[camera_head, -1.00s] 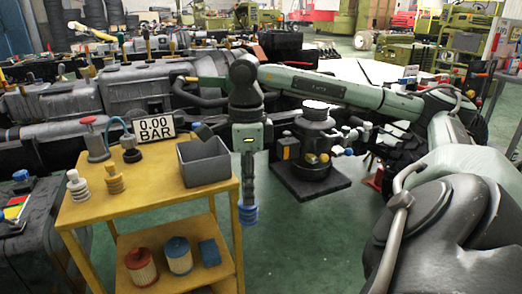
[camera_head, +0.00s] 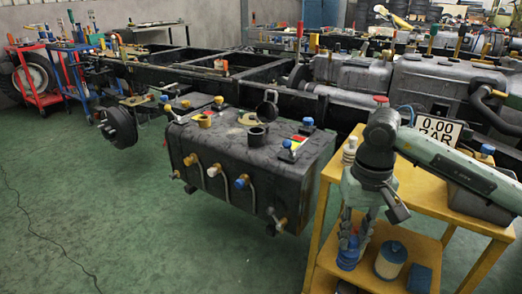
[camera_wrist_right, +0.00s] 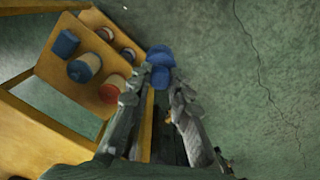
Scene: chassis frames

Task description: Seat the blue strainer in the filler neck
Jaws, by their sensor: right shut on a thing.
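The blue strainer (camera_head: 347,260) hangs from my right gripper (camera_head: 356,236), which is shut on it. In the right wrist view the strainer (camera_wrist_right: 160,57) shows as a ribbed blue piece at the fingertips of the right gripper (camera_wrist_right: 154,88). The filler neck (camera_head: 258,137) is a round open collar on top of the dark tank (camera_head: 235,155), with a dark cap (camera_head: 267,108) tilted up behind it. The gripper and strainer are apart from the neck, to its right and lower in the head view. My left gripper is not in view.
The yellow cart (camera_head: 425,205) stands close beside the gripper. Its lower shelf holds a blue-topped filter (camera_head: 391,258) and a blue box (camera_head: 418,278). A 0.00 BAR sign (camera_head: 438,128) stands on its top. Green floor (camera_head: 150,230) lies open before the tank.

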